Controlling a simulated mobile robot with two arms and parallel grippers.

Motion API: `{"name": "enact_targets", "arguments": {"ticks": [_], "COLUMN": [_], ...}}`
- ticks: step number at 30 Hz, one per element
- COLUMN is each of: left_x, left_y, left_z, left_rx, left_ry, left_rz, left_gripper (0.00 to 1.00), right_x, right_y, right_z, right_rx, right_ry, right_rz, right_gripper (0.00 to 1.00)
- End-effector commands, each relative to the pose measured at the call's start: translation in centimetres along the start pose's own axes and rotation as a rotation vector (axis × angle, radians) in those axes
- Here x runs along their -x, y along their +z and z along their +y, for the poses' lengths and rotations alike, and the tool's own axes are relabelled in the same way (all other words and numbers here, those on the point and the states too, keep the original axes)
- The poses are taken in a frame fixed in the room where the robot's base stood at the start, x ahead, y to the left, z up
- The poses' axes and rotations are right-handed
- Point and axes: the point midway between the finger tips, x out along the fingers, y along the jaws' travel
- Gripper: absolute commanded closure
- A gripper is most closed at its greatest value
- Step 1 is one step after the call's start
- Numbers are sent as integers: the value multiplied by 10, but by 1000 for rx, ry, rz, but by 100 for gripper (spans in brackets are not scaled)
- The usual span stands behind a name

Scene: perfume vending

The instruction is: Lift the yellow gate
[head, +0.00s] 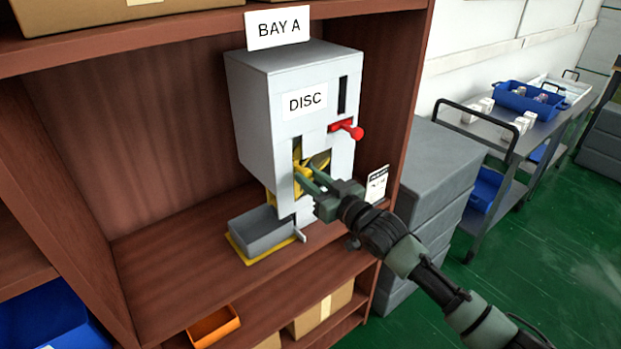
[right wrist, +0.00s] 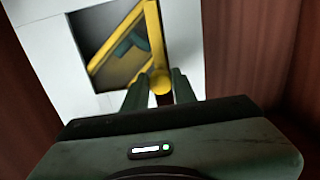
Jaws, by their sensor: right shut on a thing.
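The yellow gate (head: 299,170) is in the opening on the front of the grey dispenser (head: 290,110), which is labelled DISC. My right gripper (head: 305,180) reaches in from the right and is shut on a yellow part of the gate. In the right wrist view, the gate (right wrist: 153,35) shows as yellow bars across a dark opening, with a round yellow end (right wrist: 160,83) between the fingers of the right gripper (right wrist: 160,88). In the head view the fingers partly hide the gate. My left gripper is not in view.
A red lever (head: 347,129) sticks out to the upper right of the opening. A grey tray (head: 262,232) stands below on a yellow base (head: 240,250). The wooden shelf (head: 160,245) has free room at left; its side wall (head: 395,100) stands close at right.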

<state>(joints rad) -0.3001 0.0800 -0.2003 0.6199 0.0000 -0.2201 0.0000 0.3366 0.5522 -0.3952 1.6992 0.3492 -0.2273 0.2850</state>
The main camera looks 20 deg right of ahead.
Motion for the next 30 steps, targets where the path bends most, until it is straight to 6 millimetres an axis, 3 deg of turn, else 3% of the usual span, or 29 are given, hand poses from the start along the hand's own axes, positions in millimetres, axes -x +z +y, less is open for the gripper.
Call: {"name": "enact_targets", "arguments": {"ticks": [5, 15, 25, 26, 27, 28, 30], "left_x": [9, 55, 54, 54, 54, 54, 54], "left_y": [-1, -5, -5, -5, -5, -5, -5], "left_z": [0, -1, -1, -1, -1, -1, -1], "left_rx": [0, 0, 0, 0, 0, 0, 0], "left_ry": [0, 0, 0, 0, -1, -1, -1], "left_rz": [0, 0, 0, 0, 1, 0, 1], "left_gripper": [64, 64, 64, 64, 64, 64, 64], "right_x": [0, 0, 0, 0, 0, 0, 0], "right_y": [-11, -68, -68, -67, -67, -67, -67], "right_z": [0, 0, 0, 0, 0, 0, 0], "right_rx": [0, 0, 1, 1, 1, 1, 0], "right_ry": [0, 0, 0, 0, 0, 0, 0], "right_rz": [1, 3, 3, 3, 3, 3, 2], "right_gripper": [100, 100, 100, 70, 59, 52, 52]}}
